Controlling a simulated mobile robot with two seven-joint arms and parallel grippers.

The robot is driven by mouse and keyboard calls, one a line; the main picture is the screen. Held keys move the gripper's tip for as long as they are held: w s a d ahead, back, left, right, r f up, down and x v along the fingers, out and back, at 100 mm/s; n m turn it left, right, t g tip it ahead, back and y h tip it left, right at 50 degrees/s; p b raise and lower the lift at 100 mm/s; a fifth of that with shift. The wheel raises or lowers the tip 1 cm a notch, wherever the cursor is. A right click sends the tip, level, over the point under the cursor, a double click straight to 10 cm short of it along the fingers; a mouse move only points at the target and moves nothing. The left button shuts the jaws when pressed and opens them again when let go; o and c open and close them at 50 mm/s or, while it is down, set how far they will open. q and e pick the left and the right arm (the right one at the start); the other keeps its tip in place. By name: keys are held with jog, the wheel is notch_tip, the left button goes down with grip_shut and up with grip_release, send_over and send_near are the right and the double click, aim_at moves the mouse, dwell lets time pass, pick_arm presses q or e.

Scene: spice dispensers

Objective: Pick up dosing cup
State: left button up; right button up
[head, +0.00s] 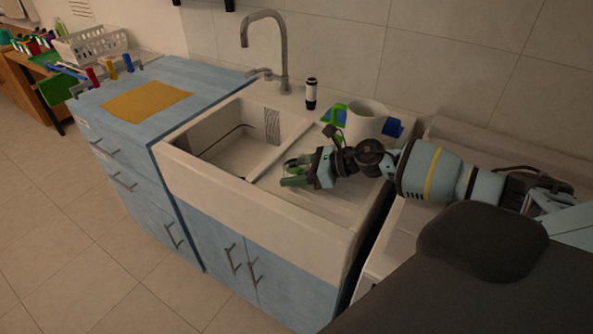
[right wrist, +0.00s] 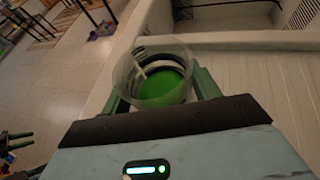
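The dosing cup (right wrist: 163,85) is a clear round cup with a green bottom. In the right wrist view it sits between the two fingers of my right gripper (right wrist: 165,95), with a finger close against each side. Whether the fingers press on it is not clear. In the head view my right gripper (head: 295,171) is low over the ribbed drainboard of the sink, its fingers apart. The cup shows only faintly between them there.
The white sink (head: 305,213) has its basin left of the gripper and a tall faucet (head: 284,55) behind. A black-and-white bottle (head: 311,93) and a white round container (head: 367,117) stand at the back. A blue cabinet (head: 187,80) with an orange mat (head: 146,100) is at left.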

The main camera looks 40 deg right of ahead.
jog(key=c, duration=0.6)
pick_arm(q)
jog(key=shift+w+r, duration=0.15)
jog(key=shift+w, duration=0.15)
jog(key=shift+w+r, duration=0.1)
jog(key=shift+w, duration=0.05)
pick_arm(e)
jog(key=shift+r, duration=0.15)
jog(key=shift+r, duration=0.1)
